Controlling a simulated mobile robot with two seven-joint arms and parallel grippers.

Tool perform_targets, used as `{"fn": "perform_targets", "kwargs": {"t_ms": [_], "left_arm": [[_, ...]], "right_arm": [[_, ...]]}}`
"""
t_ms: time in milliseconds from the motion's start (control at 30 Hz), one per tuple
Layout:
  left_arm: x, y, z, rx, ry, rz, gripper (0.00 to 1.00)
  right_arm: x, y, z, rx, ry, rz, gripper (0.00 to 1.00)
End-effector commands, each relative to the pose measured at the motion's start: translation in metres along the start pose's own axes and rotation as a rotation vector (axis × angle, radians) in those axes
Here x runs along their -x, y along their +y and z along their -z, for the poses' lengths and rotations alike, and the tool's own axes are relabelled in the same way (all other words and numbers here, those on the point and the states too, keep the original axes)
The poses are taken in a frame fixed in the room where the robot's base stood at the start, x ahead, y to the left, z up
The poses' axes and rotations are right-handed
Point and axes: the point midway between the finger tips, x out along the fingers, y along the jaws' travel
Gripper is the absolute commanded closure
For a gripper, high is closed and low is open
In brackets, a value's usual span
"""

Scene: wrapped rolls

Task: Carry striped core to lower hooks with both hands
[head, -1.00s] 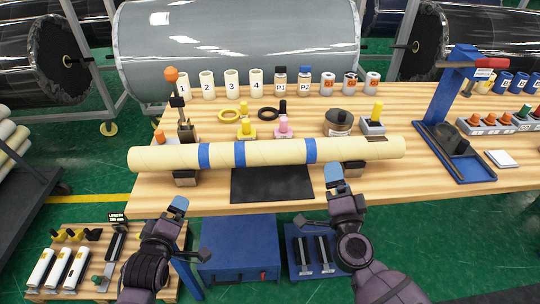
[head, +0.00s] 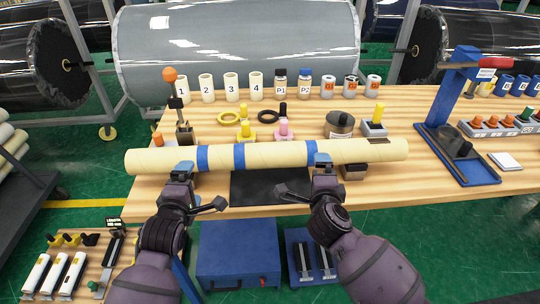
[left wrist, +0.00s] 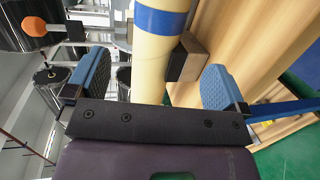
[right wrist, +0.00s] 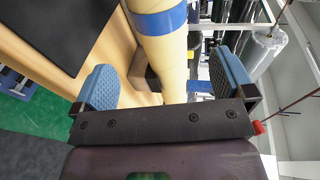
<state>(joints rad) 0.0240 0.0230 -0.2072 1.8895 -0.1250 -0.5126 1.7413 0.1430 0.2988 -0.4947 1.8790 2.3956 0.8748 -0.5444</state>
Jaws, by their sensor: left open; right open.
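The striped core (head: 270,155), a long cream tube with blue bands, lies level across dark support blocks near the table's front edge. My left gripper (head: 185,175) is at its front side, left of the leftmost blue band. In the left wrist view the core (left wrist: 155,55) passes between the open, blue-padded fingers (left wrist: 150,85). My right gripper (head: 325,170) is at the core by the right blue band. In the right wrist view the core (right wrist: 165,50) lies between its open fingers (right wrist: 160,85). Neither gripper is closed on it. I cannot pick out the lower hooks.
A black mat (head: 268,187) lies under the core's middle. Numbered cups (head: 232,88), bottles, rings and stamps stand behind it. A blue press (head: 455,140) stands at the right. Blue boxes (head: 238,255) sit below the table, and a low shelf of white rolls (head: 55,275) is at lower left.

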Motion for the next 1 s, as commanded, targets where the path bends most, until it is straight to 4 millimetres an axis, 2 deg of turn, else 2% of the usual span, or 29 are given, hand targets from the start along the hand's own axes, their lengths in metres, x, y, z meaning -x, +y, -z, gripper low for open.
{"fn": "perform_targets", "kwargs": {"t_ms": [167,700,1000], "left_arm": [[-0.012,0.000,0.000,-0.003,-0.001,0.000,0.00],[-0.089,0.000,0.000,-0.004,0.000,0.000,0.00],[-0.107,0.000,0.000,-0.002,0.000,0.000,0.00]], "right_arm": [[-0.012,-0.001,0.000,0.000,0.001,0.001,0.00],[-0.089,-0.001,0.000,0.001,0.002,0.002,0.00],[-0.107,-0.001,0.000,0.000,0.000,0.002,0.00]]}}
